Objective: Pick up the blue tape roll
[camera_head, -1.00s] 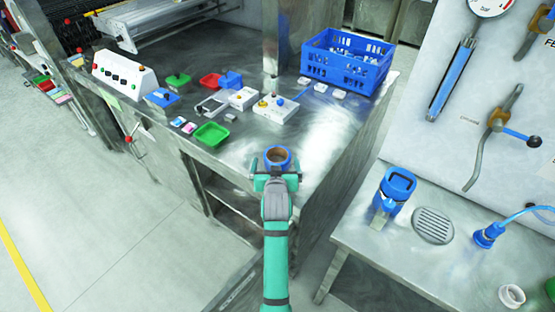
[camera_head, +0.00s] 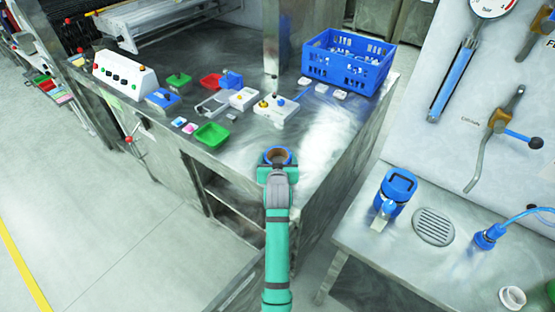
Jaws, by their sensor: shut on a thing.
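The blue tape roll (camera_head: 278,150) shows as a blue ring with a brown core, at the front part of the metal bench (camera_head: 330,135). My gripper (camera_head: 277,161) is at the roll's near side and is shut on it. The near part of the roll is hidden behind my gripper. I cannot tell whether the roll touches the bench top or is just above it.
A green tray (camera_head: 211,134), a white box with knobs (camera_head: 277,108) and a blue crate (camera_head: 347,60) stand farther back on the bench. A second metal table at right bears a blue device (camera_head: 396,190) and a round drain grate (camera_head: 433,226). Bare bench lies right of the roll.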

